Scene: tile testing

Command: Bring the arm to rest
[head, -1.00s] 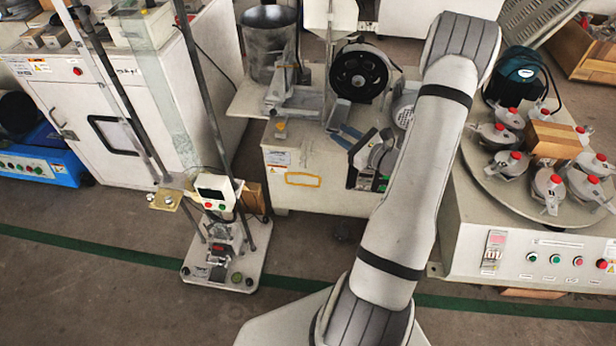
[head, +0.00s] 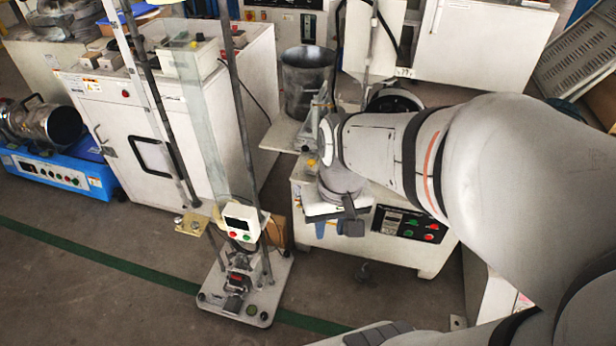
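My arm (head: 490,160) reaches in from the right edge of the head view, bent, with its wrist (head: 332,140) near the middle. My gripper (head: 349,222) hangs below the wrist, in front of the machine with the black control panel. A dark grey finger-like part shows at its lower end. I cannot tell whether the fingers are open or shut, and I see nothing held. The far side of the gripper is hidden.
A small test stand (head: 240,290) with tall rods stands on the floor left of the gripper. A white cabinet (head: 165,140) and a blue machine (head: 60,172) are further left. A metal pot (head: 307,80) stands behind the wrist. Floor at lower left is clear.

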